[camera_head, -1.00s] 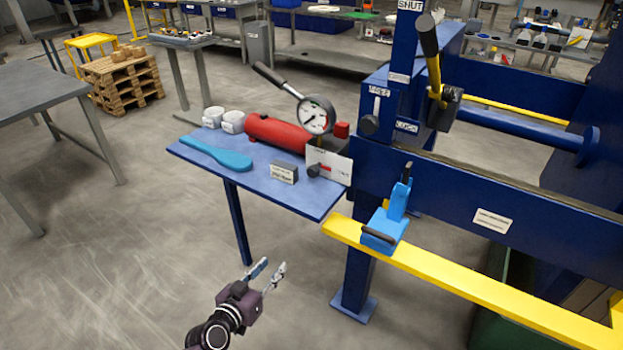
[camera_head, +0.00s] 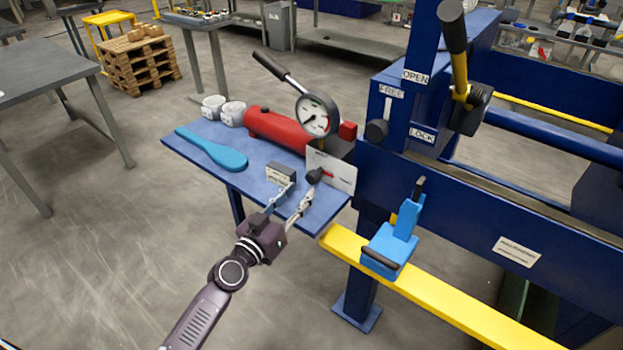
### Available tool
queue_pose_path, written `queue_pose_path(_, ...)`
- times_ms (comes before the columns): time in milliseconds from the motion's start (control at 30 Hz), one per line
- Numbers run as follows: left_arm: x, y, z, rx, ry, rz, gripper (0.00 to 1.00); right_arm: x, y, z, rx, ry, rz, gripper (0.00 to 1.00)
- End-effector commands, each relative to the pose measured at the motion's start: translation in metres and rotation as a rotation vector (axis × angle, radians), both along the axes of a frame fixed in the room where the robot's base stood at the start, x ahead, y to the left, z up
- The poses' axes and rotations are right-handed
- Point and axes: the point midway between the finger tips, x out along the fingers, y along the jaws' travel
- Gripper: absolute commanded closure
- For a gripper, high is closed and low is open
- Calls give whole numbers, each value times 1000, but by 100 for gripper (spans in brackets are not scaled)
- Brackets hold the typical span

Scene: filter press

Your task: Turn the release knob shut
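The release knob (camera_head: 314,175) is a small black knob with a red pointer, in front of a white plate (camera_head: 338,170) at the front of the red hand pump (camera_head: 275,129). The plate's lettering is too small to read. My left gripper (camera_head: 301,188) reaches up from below, over the front of the blue shelf. Its two fingers are apart with nothing between them. The fingertips are just below and left of the knob; I cannot tell whether they touch it. My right gripper is not in view.
A small grey labelled block (camera_head: 279,174) sits close to the left finger. A pressure gauge (camera_head: 317,115) stands above the knob. The yellow rail (camera_head: 440,300) and blue clamp (camera_head: 393,245) are to the right.

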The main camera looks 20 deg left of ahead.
Motion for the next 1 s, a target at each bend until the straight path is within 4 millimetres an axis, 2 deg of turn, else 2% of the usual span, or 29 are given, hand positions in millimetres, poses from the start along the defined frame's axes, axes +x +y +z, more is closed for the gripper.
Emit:
queue_pose_path(100,21,-5,2,-4,-2,1,66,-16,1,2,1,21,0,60)
queue_pose_path(233,38,-9,1,-2,-1,1,66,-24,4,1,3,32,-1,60)
queue_pose_path(433,53,-13,0,-1,0,0,66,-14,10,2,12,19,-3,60)
queue_pose_path(700,55,-13,0,-1,0,0,66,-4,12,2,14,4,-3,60)
queue_pose_path(767,55,-13,0,-1,0,0,70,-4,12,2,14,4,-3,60)
queue_pose_path(1000,54,-13,0,-1,0,0,97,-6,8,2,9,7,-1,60)
